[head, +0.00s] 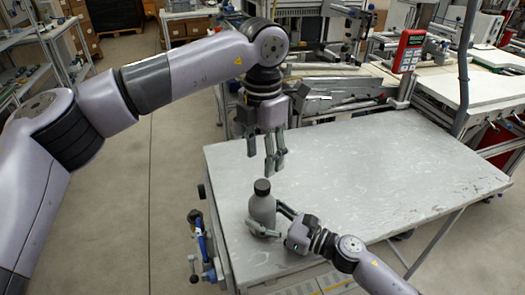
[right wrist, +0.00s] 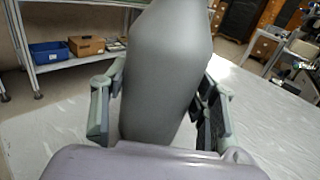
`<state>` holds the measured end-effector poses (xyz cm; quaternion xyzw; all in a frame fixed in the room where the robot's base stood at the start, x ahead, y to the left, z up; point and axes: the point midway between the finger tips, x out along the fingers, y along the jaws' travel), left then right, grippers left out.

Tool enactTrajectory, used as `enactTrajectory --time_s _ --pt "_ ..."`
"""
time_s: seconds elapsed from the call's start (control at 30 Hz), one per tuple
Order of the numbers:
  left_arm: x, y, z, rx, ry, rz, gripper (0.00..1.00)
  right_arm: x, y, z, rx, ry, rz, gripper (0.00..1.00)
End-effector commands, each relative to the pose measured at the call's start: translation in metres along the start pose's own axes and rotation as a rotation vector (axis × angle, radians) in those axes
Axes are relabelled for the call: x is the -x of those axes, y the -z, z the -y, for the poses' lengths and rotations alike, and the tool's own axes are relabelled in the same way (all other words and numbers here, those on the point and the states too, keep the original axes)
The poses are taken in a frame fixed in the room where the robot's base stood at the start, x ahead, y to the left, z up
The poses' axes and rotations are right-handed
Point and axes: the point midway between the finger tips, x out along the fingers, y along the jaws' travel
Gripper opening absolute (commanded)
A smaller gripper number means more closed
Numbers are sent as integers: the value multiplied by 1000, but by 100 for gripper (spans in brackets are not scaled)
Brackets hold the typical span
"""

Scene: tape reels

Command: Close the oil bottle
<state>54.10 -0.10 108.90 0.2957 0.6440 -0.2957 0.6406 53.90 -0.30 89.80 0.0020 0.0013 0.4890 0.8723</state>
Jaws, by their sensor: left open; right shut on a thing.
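The oil bottle (head: 262,209) is grey with a black cap (head: 262,187) on its top. It stands upright near the left end of the grey table (head: 400,165). My right gripper (head: 268,222) is shut around the bottle's body from the right. In the right wrist view the grey bottle (right wrist: 165,75) fills the middle between the two fingers, and its cap is out of that picture. My left gripper (head: 274,165) is open and empty, pointing down above the bottle, a little beyond the cap. I cannot tell whether the cap is tight.
The table top to the right of the bottle is bare. Clamps and a blue-handled part (head: 203,245) sit along the table's left edge. A red device (head: 408,51) stands behind the table. The right wrist view shows a blue bin (right wrist: 49,52) and a cardboard box (right wrist: 87,45) on a shelf.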

Motion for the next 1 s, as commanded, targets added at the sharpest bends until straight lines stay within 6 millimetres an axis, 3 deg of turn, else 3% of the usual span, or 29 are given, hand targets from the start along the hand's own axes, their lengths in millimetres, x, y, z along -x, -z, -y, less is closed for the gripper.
enactTrajectory --time_s 0.5,0.9,1.0 --pt "-70 0 0 0 2 -1 49 0 1 0 -1 0 -1 0" --pt "-76 0 0 0 0 -1 49 0 1 0 -1 0 -1 0" --pt "-76 0 0 0 0 -1 42 0 1 0 -1 0 -1 0"
